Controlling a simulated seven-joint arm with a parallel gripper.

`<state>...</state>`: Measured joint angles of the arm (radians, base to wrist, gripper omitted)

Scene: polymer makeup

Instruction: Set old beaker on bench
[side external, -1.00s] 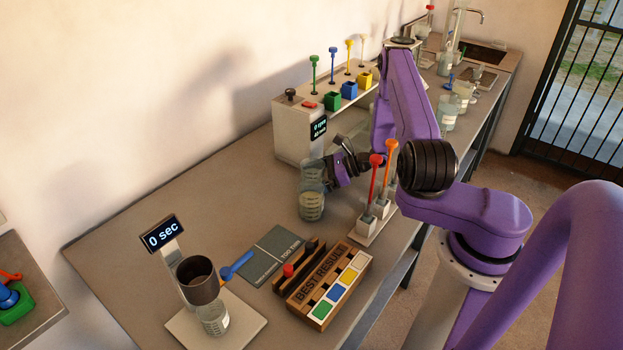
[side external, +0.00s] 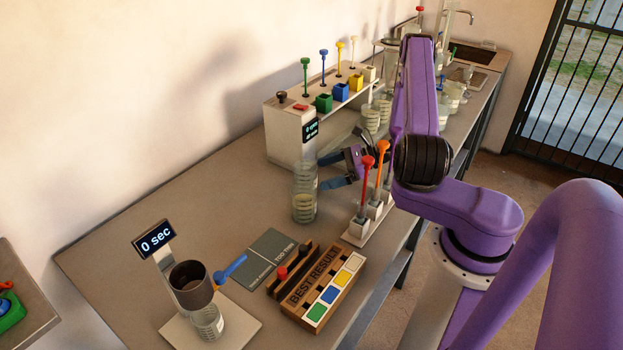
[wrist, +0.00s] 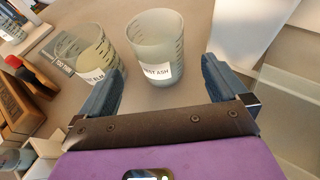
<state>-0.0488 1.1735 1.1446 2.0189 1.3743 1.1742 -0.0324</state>
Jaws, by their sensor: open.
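Two clear graduated beakers stand upright on the bench, close together. One, with a label ending in "ASH" (wrist: 152,48), is ahead of my gripper in the wrist view. The other, with a label ending in "ELM" (wrist: 97,62), is to its left. In the side view they overlap, the front beaker (side external: 304,207) partly covering the rear beaker (side external: 306,174). My gripper (side external: 325,170) is open and empty, just right of them. Its two blue fingers (wrist: 163,82) are spread wide in the wrist view, apart from the "ASH" beaker. Neither label identifies an old beaker.
A rack with red and orange stirrers (side external: 368,222) is close to my gripper's right. A "BEST RESULT" block (side external: 318,284) and a stand with a dark cup (side external: 191,287) are in front. Bench (side external: 150,215) is clear at left.

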